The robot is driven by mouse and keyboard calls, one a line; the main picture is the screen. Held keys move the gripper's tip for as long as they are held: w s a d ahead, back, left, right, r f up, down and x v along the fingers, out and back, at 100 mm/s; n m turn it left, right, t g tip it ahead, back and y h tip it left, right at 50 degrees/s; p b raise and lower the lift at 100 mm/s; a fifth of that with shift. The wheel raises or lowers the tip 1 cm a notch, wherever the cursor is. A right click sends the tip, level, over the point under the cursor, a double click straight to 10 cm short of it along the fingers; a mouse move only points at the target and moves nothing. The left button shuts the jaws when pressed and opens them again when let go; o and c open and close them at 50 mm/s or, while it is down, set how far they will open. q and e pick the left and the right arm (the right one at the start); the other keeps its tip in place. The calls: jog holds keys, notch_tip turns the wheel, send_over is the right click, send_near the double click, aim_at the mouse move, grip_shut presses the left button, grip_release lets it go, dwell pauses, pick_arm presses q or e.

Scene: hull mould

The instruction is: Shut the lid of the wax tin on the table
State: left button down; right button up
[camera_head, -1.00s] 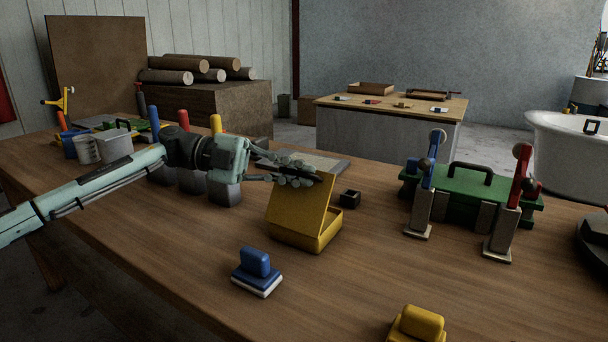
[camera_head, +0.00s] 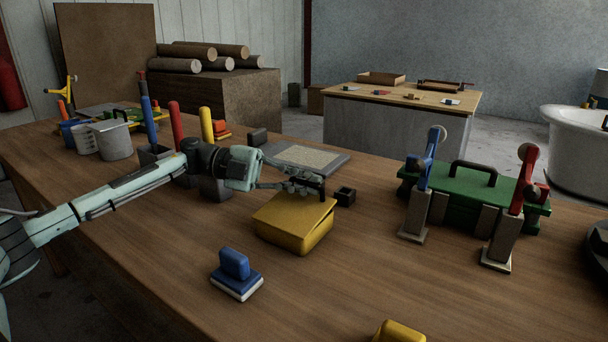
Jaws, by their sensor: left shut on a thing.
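The yellow wax tin (camera_head: 312,243) stands on the wooden table, right of the middle of my left arm. Its yellow lid (camera_head: 290,220) lies over the tin, low and almost flat. I cannot tell whether a thin gap is left between lid and tin. My left gripper (camera_head: 308,190) is at the far right edge of the lid, with its fingers shut on the lid. The fingers hide part of that edge. The inside of the tin is hidden. My right gripper is not in view.
A blue block with a white base (camera_head: 236,275) stands in front of the tin. A small black box (camera_head: 345,196) is close behind it. A green fixture (camera_head: 470,195) with blue and red clamps stands to the right. Upright coloured handles (camera_head: 174,122) rise behind my arm.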

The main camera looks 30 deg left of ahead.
pick_arm(q)
jog(key=shift+w+d+f, duration=0.1)
jog(key=shift+d+f, duration=0.1)
jog(key=shift+f, duration=0.25)
jog(key=shift+d+f, duration=0.15)
jog(key=shift+f, duration=0.4)
jog(key=c, duration=1.6)
grip_release()
jog(key=shift+c, duration=0.2)
jog(key=shift+w+r+v, duration=0.1)
jog(key=shift+v, duration=1.85)
jog(key=shift+w+r+v, duration=0.1)
jog(key=shift+r+v, duration=0.05)
jog(key=shift+v, duration=1.8)
